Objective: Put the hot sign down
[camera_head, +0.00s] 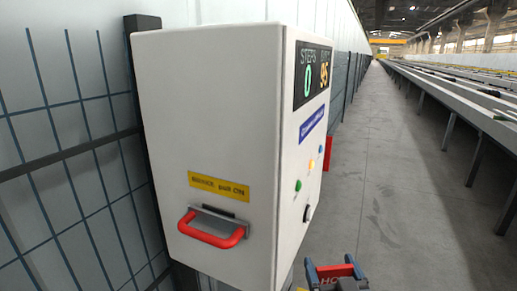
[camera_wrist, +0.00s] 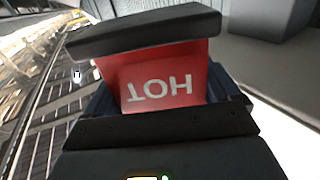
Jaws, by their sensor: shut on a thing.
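The hot sign (camera_wrist: 165,75) is a red piece with white HOT lettering, upside down in the wrist view. My gripper (camera_wrist: 150,82) is shut on it, with a dark finger on either side. In the head view, my gripper (camera_head: 337,274) is low at the bottom edge, right of the white cabinet. A red part of the sign (camera_head: 335,270) shows between its fingers there. The sign's lower part is cut off by the frame. I cannot tell from these views whether it touches any surface.
A white control cabinet (camera_head: 215,110) with a red handle (camera_head: 212,232), buttons and a display (camera_head: 312,75) stands close by. A mesh fence (camera_head: 65,150) is at the left. A long runout table (camera_head: 460,98) runs along the right. The grey floor (camera_head: 390,180) between is clear.

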